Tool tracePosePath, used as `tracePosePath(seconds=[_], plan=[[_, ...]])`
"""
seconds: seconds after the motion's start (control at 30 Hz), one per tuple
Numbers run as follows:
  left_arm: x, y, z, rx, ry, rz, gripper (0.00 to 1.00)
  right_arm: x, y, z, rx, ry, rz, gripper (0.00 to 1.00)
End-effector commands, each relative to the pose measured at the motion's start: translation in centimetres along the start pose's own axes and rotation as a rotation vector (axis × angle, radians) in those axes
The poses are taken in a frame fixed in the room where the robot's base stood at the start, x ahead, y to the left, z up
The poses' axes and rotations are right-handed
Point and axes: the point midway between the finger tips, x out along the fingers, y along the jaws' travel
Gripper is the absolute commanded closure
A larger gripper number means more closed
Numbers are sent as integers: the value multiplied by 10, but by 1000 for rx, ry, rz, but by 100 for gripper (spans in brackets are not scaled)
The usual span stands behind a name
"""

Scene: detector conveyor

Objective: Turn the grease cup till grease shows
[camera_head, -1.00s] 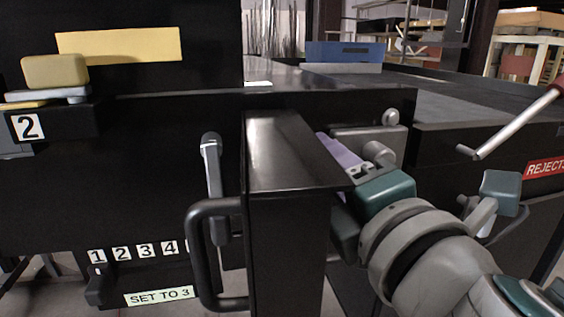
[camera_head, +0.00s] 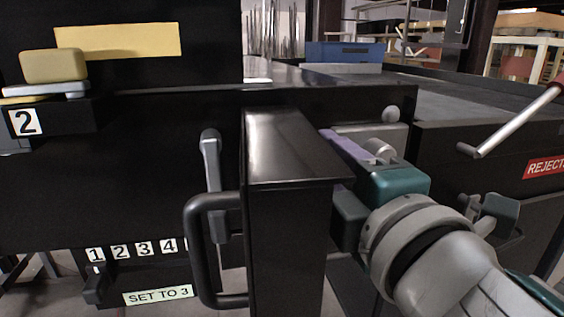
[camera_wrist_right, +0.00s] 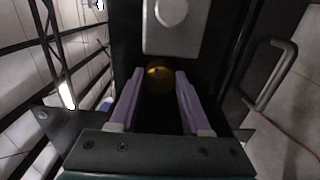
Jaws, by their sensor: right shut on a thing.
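The brass grease cup (camera_wrist_right: 158,79) shows as a dark gold round shape in the right wrist view, between the two purple fingers of my right gripper (camera_wrist_right: 159,86). The gripper is shut on it. In the head view my right gripper (camera_head: 345,146) reaches behind the black upright box (camera_head: 290,150), with one purple finger showing. The cup is hidden there. I cannot make out any grease. My left gripper is in neither view.
A grey plate with a round knob (camera_wrist_right: 171,11) is just beyond the cup. A black handle (camera_head: 191,250) and a grey lever (camera_head: 211,165) are left of the box. A red-gripped crank (camera_head: 510,123) stands right of my arm.

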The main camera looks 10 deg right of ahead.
Motion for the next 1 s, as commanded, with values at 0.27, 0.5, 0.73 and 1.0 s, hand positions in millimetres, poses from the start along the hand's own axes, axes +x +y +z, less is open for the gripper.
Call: tracePosePath(seconds=[0.27,0.5,0.73,1.0], plan=[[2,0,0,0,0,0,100,0,-1,0,228,-1,0,100],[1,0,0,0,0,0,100,0,-1,0,371,-1,0,100],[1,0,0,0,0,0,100,0,-2,0,444,-1,-1,100],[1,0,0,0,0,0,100,0,-2,0,465,-1,0,100]])
